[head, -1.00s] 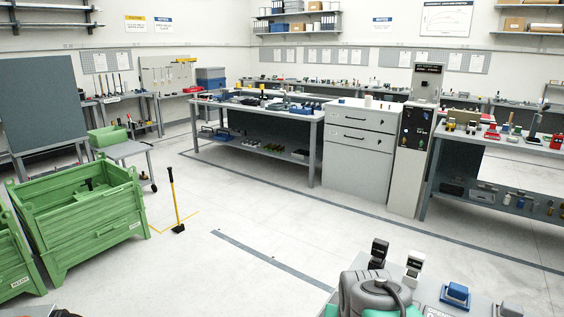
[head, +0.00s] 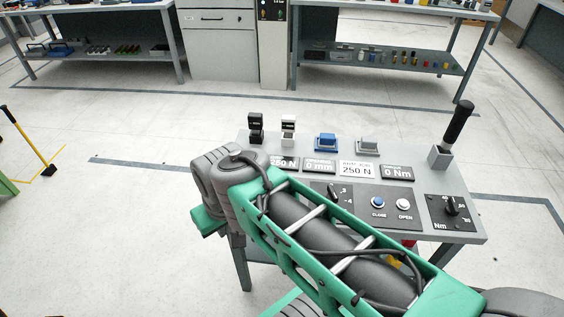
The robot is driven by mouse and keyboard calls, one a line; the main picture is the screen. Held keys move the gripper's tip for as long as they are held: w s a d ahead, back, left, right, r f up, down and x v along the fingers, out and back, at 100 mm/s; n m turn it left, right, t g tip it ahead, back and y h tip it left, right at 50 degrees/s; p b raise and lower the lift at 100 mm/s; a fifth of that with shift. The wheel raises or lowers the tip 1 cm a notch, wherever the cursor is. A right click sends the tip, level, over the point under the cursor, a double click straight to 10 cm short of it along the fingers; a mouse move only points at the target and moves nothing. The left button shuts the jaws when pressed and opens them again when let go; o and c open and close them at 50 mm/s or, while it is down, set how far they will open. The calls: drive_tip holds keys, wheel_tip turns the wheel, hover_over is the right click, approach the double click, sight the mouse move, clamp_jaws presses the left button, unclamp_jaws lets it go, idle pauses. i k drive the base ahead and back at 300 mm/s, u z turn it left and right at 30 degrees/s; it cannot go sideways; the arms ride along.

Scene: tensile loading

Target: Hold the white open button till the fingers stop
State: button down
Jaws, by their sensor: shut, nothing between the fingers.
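The white open button (head: 403,204) sits on a dark panel on the small grey table, above the label OPEN. The blue close button (head: 377,202) is just to its left, above the label CLOSE. Both show clear of my arm. My green and grey arm crosses the front of the table from lower right to upper left. My gripper is not to be seen in this view, so how it stands to the button is hidden.
A black-handled lever (head: 457,126) stands at the table's right. A dial knob (head: 450,205) marked Nm lies right of the buttons, another knob (head: 333,192) left. Display plates (head: 356,168) and several small blocks line the back. Floor beyond is open.

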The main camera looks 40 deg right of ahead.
sight(403, 203)
drive_tip(key=z, duration=2.4)
